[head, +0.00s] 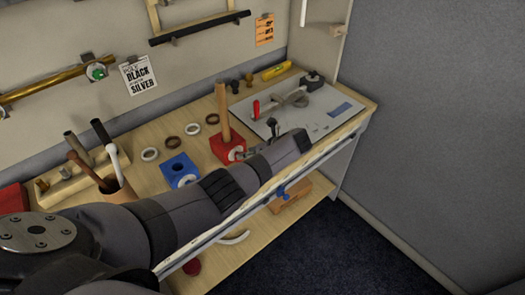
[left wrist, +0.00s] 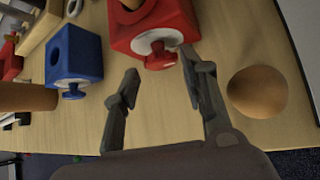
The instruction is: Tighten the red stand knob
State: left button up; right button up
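The red stand (head: 226,152) is a red block with a wooden post standing in it, at the middle of the table in the head view. In the left wrist view the red stand (left wrist: 170,22) is at the top, with a white collar and the red stand knob (left wrist: 160,60) on its near face. My left gripper (left wrist: 159,64) is open, its two fingers apart and pointing at the knob. The right fingertip is close beside the knob, the left one lower and further off. Whether a finger touches it I cannot tell. My right gripper is in neither view.
A blue stand (head: 180,169) with a blue knob (left wrist: 72,93) is left of the red one. A brown rounded object (left wrist: 257,92) lies right of my fingers. Several rings lie behind, and a grey board (head: 330,118) with a red-handled tool lies to the right.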

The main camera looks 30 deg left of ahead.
pick_arm(q)
jog(key=v, duration=0.8)
jog(key=shift+d+r, duration=0.25)
jog(key=shift+d, duration=0.05)
